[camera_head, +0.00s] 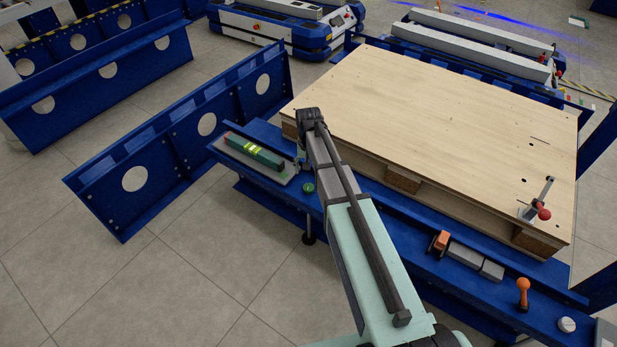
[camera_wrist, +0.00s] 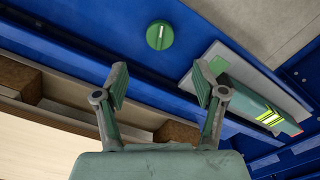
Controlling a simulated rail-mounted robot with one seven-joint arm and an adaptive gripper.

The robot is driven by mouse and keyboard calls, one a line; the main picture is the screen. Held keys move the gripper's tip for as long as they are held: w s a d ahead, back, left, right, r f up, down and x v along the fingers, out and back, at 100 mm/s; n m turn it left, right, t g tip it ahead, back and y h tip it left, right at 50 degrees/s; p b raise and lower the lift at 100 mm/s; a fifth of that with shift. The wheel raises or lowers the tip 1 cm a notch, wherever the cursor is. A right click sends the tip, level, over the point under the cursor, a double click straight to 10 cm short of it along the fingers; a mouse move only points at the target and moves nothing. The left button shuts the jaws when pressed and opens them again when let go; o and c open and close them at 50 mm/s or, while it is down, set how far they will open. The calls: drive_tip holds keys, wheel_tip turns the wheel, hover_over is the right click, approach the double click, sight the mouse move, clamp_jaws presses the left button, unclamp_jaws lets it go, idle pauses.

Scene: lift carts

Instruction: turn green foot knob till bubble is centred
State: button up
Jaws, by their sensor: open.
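The green foot knob (camera_head: 308,187) sits on the blue beam beside my arm. In the wrist view the round knob (camera_wrist: 160,35) has a pale line across its top. My gripper (camera_wrist: 160,84) is open and empty, its two fingers apart, with the knob beyond the gap between the fingertips and not touched. In the head view my gripper is mostly hidden by my arm. A green spirit level (camera_head: 254,152) with a yellow-green vial lies on a grey plate left of the knob. It also shows in the wrist view (camera_wrist: 245,98). The bubble is too small to make out.
A wooden deck (camera_head: 440,120) lies behind the beam. A clamp with a red knob (camera_head: 543,212), an orange-handled lever (camera_head: 523,287) and grey blocks (camera_head: 470,258) are to the right. A blue slotted rail (camera_head: 190,135) stands at left. The front-left floor is clear.

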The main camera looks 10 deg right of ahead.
wheel_tip(320, 180, up, 2)
idle(0.6)
drive_tip(key=s+f+n+g, duration=0.1)
drive_tip(key=s+f+g, duration=0.1)
drive_tip(key=s+f, duration=0.9)
drive_tip(key=s+f+n+g, duration=0.1)
drive_tip(key=s+f, duration=0.6)
drive_tip(key=s, duration=0.8)
drive_tip(key=s+f+g, duration=0.3)
drive_tip(key=s+f, duration=0.1)
drive_tip(key=s, duration=1)
drive_tip(key=s+f+g, duration=0.2)
drive_tip(key=s+f, duration=0.2)
drive_tip(key=s, duration=1)
wheel_tip(320, 180, up, 15)
drive_tip(key=w+t+p, duration=0.1)
drive_tip(key=w+p, duration=0.1)
drive_tip(key=p, duration=1.4)
drive_tip(key=shift+r+n+p, duration=0.2)
drive_tip(key=shift+n+p, duration=0.1)
drive_tip(key=shift+n, duration=0.1)
